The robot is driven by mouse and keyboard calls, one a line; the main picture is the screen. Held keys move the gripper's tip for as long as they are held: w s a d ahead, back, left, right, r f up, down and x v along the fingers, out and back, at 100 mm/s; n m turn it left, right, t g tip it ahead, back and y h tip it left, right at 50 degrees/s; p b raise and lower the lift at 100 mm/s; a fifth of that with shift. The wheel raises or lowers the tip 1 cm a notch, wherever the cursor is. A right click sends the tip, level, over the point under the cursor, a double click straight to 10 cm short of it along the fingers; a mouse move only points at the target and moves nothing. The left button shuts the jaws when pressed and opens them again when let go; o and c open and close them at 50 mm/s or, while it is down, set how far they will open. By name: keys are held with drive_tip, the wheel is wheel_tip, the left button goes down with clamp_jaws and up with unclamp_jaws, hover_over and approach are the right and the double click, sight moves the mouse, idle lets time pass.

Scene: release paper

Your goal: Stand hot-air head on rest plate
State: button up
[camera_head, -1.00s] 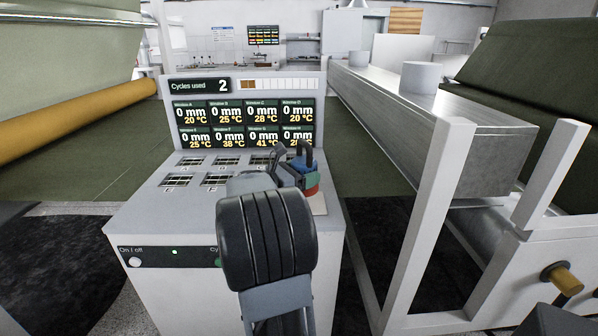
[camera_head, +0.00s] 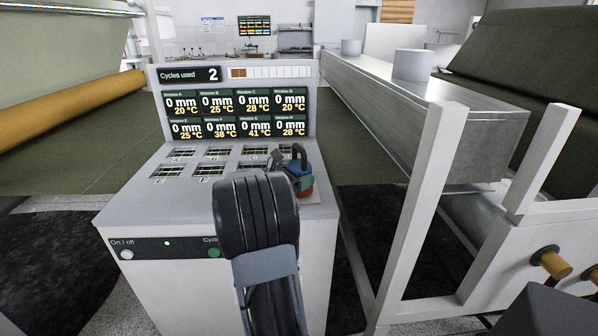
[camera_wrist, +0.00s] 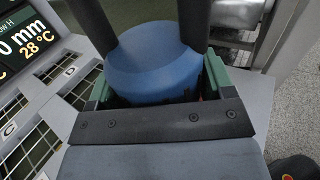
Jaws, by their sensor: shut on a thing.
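The hot-air head is a blue body (camera_head: 300,167) with a black loop handle and a red band low down. It is over the right front corner of the console top and looks upright. My gripper (camera_head: 292,180) is shut on it, reaching from the near side. In the wrist view the blue body (camera_wrist: 150,62) sits between the green finger pads of my gripper (camera_wrist: 158,85). The pale rest plate (camera_head: 314,199) shows just below the head, mostly hidden by it. I cannot tell whether the head's base touches the plate.
The console top (camera_head: 150,205) has several grille windows left of the head. Its display panel (camera_head: 240,115) stands behind. To the right is a white frame post (camera_head: 425,200) with a long metal beam (camera_head: 430,120). A narrow gap separates console and frame.

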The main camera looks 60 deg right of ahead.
drive_tip(key=o, duration=1.8)
drive_tip(key=shift+f, duration=0.1)
drive_tip(key=v, duration=1.2)
drive_tip(key=shift+p, duration=0.3)
drive_tip(key=s+a+r+m+t+y+p, duration=0.2)
drive_tip(key=a+m+t+y+p, duration=0.1)
drive_tip(key=a, duration=0.8)
drive_tip(key=s+a+r+m+t+y+p, duration=0.1)
drive_tip(key=a+r+m+t+y+p, duration=0.2)
drive_tip(key=a+y+p, duration=0.4)
drive_tip(key=s+a+r+m+t+y+p, duration=0.2)
drive_tip(key=a+m+t+y+p, duration=0.2)
drive_tip(key=a, duration=1)
drive_tip(key=m+y+p, duration=0.1)
drive_tip(key=m+y, duration=0.1)
drive_tip(key=m, duration=0.1)
drive_tip(key=shift+s+a+r+t+y, duration=0.3)
drive_tip(key=shift+a+r+y, duration=0.05)
drive_tip(key=shift+a+y, duration=0.05)
